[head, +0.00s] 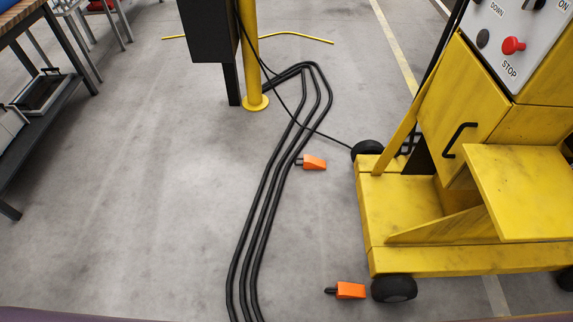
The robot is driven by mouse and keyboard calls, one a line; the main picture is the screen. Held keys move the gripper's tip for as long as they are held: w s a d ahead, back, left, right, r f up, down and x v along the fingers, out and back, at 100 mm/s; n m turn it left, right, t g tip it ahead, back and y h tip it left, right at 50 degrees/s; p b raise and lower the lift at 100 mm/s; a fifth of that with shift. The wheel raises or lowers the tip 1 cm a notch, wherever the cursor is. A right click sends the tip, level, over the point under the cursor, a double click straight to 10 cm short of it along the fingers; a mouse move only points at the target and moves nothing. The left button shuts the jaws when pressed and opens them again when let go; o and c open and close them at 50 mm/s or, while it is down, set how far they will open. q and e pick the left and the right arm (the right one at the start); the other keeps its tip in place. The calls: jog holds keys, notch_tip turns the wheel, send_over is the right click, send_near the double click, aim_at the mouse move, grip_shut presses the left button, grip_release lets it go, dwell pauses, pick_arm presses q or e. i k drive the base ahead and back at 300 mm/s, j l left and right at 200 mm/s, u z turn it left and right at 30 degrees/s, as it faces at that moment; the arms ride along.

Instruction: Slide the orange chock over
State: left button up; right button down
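Two orange chocks lie on the grey floor, each with a short black piece on its left end. One chock (314,162) is left of the yellow cart's far wheel (367,149), with a gap between them, close to the black hoses. The other chock (350,290) is just left of the cart's near wheel (394,288), very close to it; I cannot tell if they touch. Neither of my grippers is in view, and nothing is seen holding either chock.
The yellow cart (440,259) with a STOP-button panel (511,45) fills the right. Black hoses (270,200) run along the floor from a yellow post (251,60). A workbench with a lower shelf (45,117) stands at left.

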aim_at(309, 162)
jog(key=i+j+z, duration=0.2)
jog(key=j, duration=0.15)
jog(key=j+z, duration=0.2)
jog(key=j, duration=0.2)
jog(key=i+j+z, duration=0.15)
jog(key=j, duration=0.25)
jog(key=i+j+z, duration=0.2)
jog(key=j, duration=0.2)
jog(key=k, duration=0.1)
